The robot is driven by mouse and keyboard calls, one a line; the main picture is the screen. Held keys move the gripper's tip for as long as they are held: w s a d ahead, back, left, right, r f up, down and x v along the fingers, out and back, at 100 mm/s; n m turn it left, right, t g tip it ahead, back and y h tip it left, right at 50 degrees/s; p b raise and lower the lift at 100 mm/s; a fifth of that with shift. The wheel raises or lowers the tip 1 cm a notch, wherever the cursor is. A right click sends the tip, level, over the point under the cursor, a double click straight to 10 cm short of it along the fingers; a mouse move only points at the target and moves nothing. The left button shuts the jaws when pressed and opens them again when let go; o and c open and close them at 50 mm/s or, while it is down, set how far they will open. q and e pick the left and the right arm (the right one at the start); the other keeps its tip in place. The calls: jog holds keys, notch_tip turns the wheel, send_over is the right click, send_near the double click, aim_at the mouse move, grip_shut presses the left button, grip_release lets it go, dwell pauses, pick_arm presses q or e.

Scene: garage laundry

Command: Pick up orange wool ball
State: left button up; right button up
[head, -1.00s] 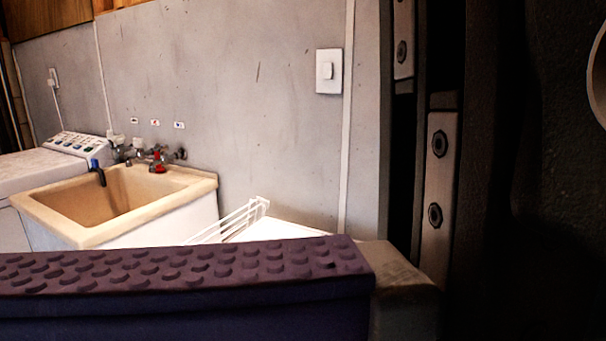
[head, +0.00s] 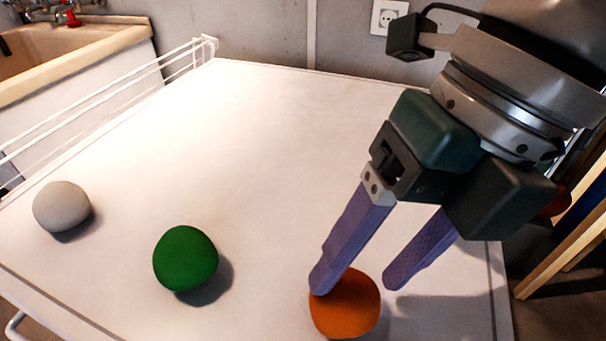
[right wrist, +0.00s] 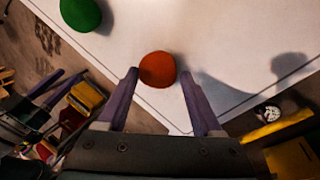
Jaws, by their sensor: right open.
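The orange wool ball (head: 348,306) lies on the white table (head: 230,130) near its front right part. It also shows in the right wrist view (right wrist: 157,69), beyond and between the fingertips, closer to the left finger. My right gripper (head: 354,287) is open and empty. In the head view its left finger overlaps the ball's upper left side, and the other finger stands to the right of the ball. I cannot tell whether a finger touches the ball.
A green ball (head: 185,258) lies left of the orange one, and a grey-white ball (head: 62,207) lies farther left. A white wire rail (head: 100,95) runs along the table's left edge. A beige sink (head: 75,50) stands beyond it. The table's middle and back are clear.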

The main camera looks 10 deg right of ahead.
aim_at(357, 284)
jog(key=shift+x, duration=1.55)
jog(key=c, duration=1)
